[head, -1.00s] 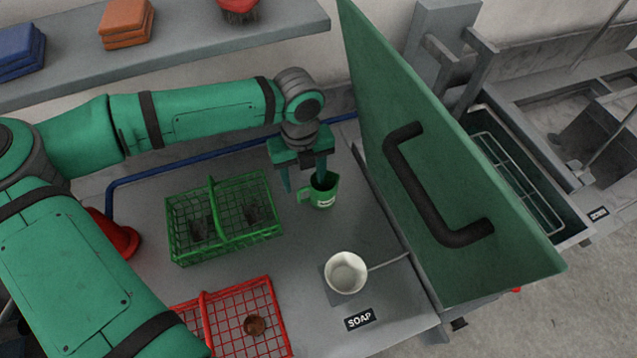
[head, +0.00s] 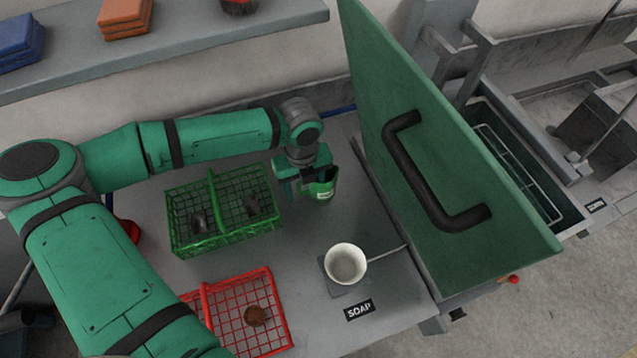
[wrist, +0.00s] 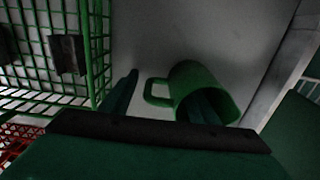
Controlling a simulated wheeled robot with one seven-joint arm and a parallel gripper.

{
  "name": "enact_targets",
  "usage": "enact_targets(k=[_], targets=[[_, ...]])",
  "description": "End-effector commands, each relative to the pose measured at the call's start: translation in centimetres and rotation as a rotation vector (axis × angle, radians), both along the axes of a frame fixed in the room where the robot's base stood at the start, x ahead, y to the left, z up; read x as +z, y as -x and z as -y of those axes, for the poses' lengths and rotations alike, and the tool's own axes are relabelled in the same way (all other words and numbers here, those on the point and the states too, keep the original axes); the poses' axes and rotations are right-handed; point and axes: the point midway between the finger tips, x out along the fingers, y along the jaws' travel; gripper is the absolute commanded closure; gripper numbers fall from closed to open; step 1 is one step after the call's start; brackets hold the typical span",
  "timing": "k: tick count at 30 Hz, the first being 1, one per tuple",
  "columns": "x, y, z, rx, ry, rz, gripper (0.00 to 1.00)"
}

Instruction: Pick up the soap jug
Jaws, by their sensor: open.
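One finger is left of the handle, and the other reaches into the jug's mouth. In the head view my gripper (head: 303,192) is down at the jug and partly hides it. Whether a finger touches the jug cannot be told.
A green wire basket (head: 222,208) holding dark pieces stands close left. A red wire basket (head: 245,305) is at the front. A white long-handled cup (head: 345,264) sits by the SOAP label (head: 359,310). A tilted green lid (head: 440,150) with a black handle rises close right.

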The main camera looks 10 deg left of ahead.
Motion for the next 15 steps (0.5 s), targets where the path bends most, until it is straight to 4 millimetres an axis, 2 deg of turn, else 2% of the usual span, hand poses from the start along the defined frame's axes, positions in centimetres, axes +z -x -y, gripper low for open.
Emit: enact_targets(k=[1,7,15], targets=[[0.01,0.01,-0.04,0.001,0.000,0.000,0.53],[0.02,0.05,-0.18,0.004,0.000,0.000,1.00],[0.07,0.05,-0.22,0.004,0.000,0.000,1.00]])
